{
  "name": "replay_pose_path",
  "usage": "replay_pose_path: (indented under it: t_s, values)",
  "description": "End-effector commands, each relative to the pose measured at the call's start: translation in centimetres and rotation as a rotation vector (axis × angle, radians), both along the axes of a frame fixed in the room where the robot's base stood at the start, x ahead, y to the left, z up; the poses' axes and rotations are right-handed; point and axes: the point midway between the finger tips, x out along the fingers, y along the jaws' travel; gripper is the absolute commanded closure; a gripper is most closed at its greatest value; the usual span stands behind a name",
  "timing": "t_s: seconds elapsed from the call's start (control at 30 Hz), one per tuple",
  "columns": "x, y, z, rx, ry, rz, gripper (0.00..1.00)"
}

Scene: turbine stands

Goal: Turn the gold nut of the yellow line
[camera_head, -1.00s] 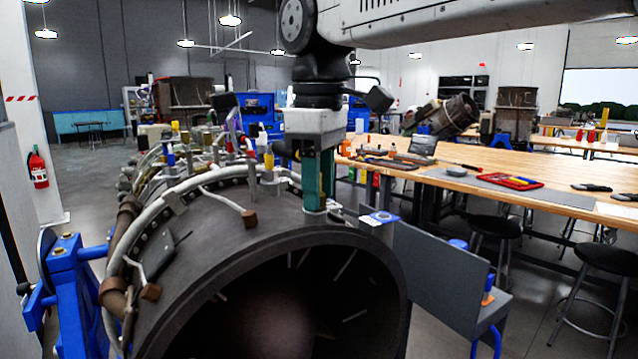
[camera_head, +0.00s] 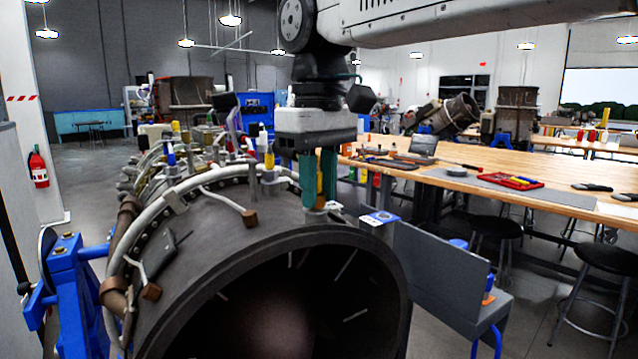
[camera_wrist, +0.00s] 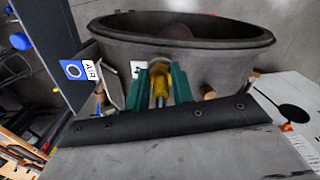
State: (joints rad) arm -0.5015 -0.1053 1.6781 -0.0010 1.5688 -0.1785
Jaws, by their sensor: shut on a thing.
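The yellow line (camera_head: 320,181) stands upright at the top front rim of the grey turbine casing (camera_head: 215,235). It shows between the green fingers of my gripper (camera_head: 317,204). My gripper points straight down and is shut at the foot of this line, where the gold nut sits. The nut is mostly hidden by the fingertips. In the wrist view, the yellow line (camera_wrist: 161,88) lies between the two green fingers (camera_wrist: 161,76). The wide open end of the casing (camera_wrist: 225,62) is just beyond them.
Other lines with red, white and blue parts (camera_head: 265,155) stand close on the left along the casing. A grey panel (camera_head: 440,275) and a blue-and-white marked block (camera_head: 379,218) are close on the right. A wooden workbench (camera_head: 470,180) with tools stands behind.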

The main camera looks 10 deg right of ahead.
Motion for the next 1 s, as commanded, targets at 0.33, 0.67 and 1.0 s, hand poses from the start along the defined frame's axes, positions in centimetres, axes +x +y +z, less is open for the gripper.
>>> replay_pose_path:
  t_s: [0.33, 0.67, 1.0]
  values:
    - [-0.11, 0.18, 0.02, 0.0, 0.0, -0.327, 0.99]
    - [-0.14, 0.35, 0.02, 0.0, 0.0, -0.608, 0.99]
    - [-0.14, 0.46, 0.02, 0.0, 0.0, -0.785, 0.99]
